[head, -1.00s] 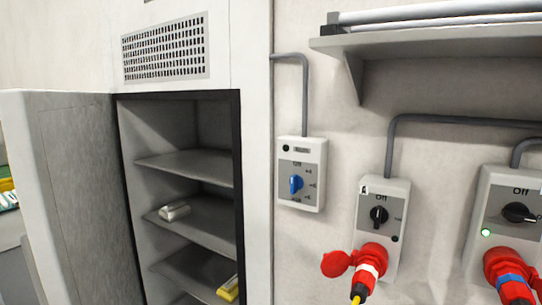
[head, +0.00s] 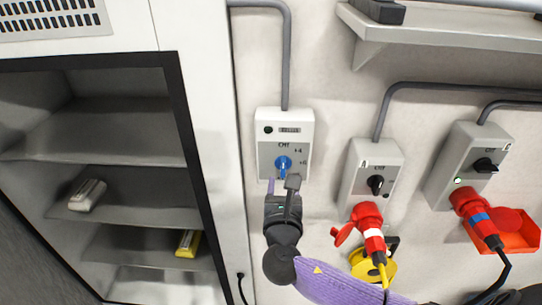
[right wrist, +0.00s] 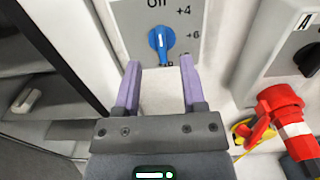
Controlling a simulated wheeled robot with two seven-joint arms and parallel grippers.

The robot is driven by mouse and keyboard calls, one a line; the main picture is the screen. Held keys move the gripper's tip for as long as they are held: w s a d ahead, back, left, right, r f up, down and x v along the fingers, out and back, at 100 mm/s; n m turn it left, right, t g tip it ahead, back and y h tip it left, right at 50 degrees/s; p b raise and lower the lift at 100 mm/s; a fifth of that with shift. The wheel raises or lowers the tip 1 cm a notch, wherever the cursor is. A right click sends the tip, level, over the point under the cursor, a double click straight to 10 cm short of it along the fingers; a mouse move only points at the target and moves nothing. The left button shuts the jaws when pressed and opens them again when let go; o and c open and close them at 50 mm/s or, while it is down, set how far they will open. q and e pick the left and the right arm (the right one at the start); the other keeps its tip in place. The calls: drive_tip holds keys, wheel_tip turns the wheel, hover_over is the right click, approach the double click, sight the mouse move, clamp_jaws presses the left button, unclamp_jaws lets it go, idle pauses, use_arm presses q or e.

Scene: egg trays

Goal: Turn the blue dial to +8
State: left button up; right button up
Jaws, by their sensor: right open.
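The blue dial (head: 283,163) sits on a white wall box (head: 284,125) with a grey face plate; it also shows at the top of the right wrist view (right wrist: 161,40). Marks "Off", "+4" and "+6" show around it, and a mark below is partly hidden. The dial's handle stands about upright, leaning slightly. My right gripper (right wrist: 157,72) is open and empty, just below and in front of the dial, its two purple fingers apart and pointing towards it. In the head view the right gripper (head: 281,186) covers the box's lower edge. My left gripper is not in view.
Two grey switch boxes, one at the middle right (head: 362,195) and one further right (head: 447,180), carry red plugs with cables. A shelf (head: 440,30) juts out above. An open cabinet with shelves (head: 110,130) stands to the left.

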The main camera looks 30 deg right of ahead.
sight(283, 162)
drive_tip(key=x, duration=0.7)
drive_tip(key=shift+w+f, duration=0.1)
clamp_jaws()
